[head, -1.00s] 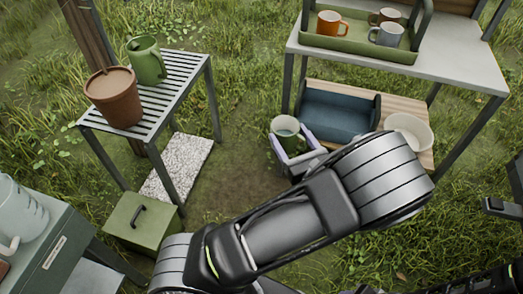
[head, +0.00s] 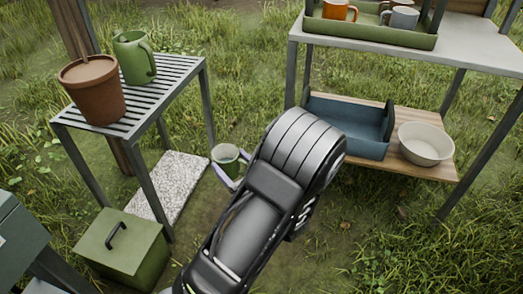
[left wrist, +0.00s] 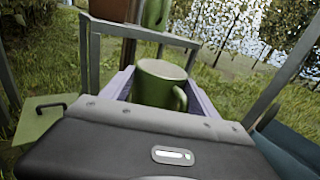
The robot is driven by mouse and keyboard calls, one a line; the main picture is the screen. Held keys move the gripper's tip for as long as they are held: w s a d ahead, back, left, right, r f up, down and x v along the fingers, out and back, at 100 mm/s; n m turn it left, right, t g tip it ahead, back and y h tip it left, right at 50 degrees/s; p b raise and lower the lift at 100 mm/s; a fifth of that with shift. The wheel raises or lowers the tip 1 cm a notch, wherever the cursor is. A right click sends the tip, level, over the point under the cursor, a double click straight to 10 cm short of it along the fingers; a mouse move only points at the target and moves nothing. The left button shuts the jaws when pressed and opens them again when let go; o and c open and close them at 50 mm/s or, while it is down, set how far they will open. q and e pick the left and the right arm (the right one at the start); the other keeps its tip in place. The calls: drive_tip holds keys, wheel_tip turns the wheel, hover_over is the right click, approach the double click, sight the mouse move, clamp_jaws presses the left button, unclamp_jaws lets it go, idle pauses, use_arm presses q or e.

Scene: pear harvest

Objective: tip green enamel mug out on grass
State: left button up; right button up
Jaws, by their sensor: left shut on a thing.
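The green enamel mug (head: 226,153) has a pale interior and shows about upright, its open top facing up. My left gripper (head: 227,178) is shut on it and holds it above the ground, between the slatted stand and the shelf table. In the left wrist view the mug (left wrist: 158,88) sits between the pale lilac fingers (left wrist: 160,100), its handle to the right. What is inside it cannot be told. Grass (head: 250,85) spreads behind and around. My right gripper is not in view.
A slatted stand (head: 165,88) at left bears a terracotta pot (head: 92,98) and a green jug (head: 133,60). A green box (head: 120,250) and a pale slab (head: 172,190) lie low. The shelf table (head: 400,48) holds a green tray (head: 370,32), blue tray (head: 345,130) and white bowl (head: 425,145).

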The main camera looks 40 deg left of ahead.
use_arm(q)
drive_tip(key=shift+s+a+f, duration=0.1)
drive_tip(key=shift+a, duration=0.05)
idle(0.3)
drive_tip(key=shift+w+r+m+p, duration=0.2)
drive_tip(key=shift+w+m+p, duration=0.1)
drive_tip(key=shift+w, duration=0.05)
drive_tip(key=w+d+r+m+p, duration=0.1)
drive_tip(key=w+d+r+m, duration=0.1)
drive_tip(key=w+m, duration=0.3)
drive_tip(key=shift+w+r+m, duration=0.2)
drive_tip(key=shift+w+m, duration=0.05)
drive_tip(key=shift+m, duration=0.75)
drive_tip(key=shift+w+d+r+m+p, duration=0.1)
drive_tip(key=shift+w+r+m+p, duration=0.15)
drive_tip(key=shift+m, duration=0.55)
drive_tip(key=shift+w+d+r+m+p, duration=0.15)
drive_tip(key=shift+r+m, duration=0.15)
drive_tip(key=shift+m, duration=0.5)
drive_tip(key=shift+w+r+m+b, duration=0.2)
drive_tip(key=shift+r+m, duration=0.05)
drive_tip(key=shift+m, duration=0.6)
drive_tip(key=shift+w+r+m+b, duration=0.15)
drive_tip(key=shift+w+r+m, duration=0.05)
drive_tip(key=shift+m, duration=0.65)
idle(0.9)
drive_tip(key=shift+r, duration=0.1)
